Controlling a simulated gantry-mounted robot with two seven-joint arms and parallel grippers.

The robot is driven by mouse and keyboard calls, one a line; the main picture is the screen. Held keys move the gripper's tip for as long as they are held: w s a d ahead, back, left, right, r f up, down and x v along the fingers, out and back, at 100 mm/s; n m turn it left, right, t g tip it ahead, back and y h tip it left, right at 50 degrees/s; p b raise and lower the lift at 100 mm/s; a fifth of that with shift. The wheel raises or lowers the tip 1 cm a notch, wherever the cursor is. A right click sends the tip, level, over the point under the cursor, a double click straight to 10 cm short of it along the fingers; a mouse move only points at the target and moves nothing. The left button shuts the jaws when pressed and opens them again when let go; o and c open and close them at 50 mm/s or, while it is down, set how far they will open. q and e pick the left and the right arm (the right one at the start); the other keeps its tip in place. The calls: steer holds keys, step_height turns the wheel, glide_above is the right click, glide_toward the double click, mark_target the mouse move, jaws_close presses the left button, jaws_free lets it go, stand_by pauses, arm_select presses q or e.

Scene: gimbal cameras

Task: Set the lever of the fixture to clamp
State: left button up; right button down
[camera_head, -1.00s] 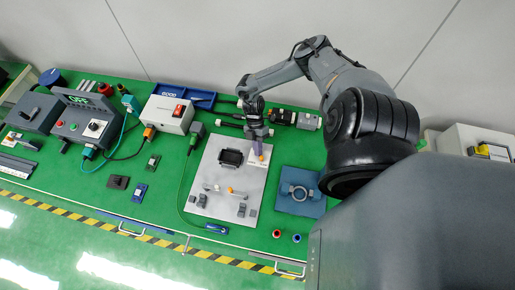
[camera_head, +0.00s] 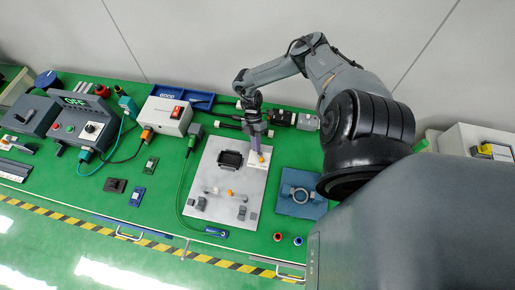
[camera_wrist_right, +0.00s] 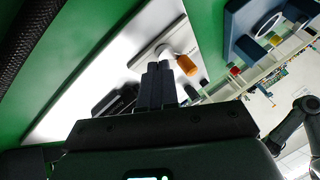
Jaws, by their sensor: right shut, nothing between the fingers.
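The fixture is a pale plate (camera_head: 205,170) on the green bench, with a black square frame (camera_head: 230,159) and a bar holding an orange knob (camera_head: 229,192). My right gripper (camera_head: 260,152) is over the plate's upper right part, by a small white block and another orange spot. In the right wrist view its fingers (camera_wrist_right: 157,88) are shut and empty, just left of an orange knob (camera_wrist_right: 187,65) on a whitish stem. I cannot tell whether they touch it, or which orange part is the lever. My left gripper is not in view.
A blue plate with a ring (camera_head: 300,193) lies right of the fixture. A green cable runs along the fixture's left edge. The front strip is mostly clear.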

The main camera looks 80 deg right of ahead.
steer(key=shift+w+d+f+b, duration=0.35)
steer(key=shift+w+d+b, duration=0.2)
steer(key=shift+w+d, duration=0.15)
steer(key=v, duration=1)
steer(key=shift+s+r+b, duration=0.2)
steer(key=shift+r+b, duration=0.2)
steer(key=shift+b, duration=0.05)
steer(key=shift+a, duration=0.1)
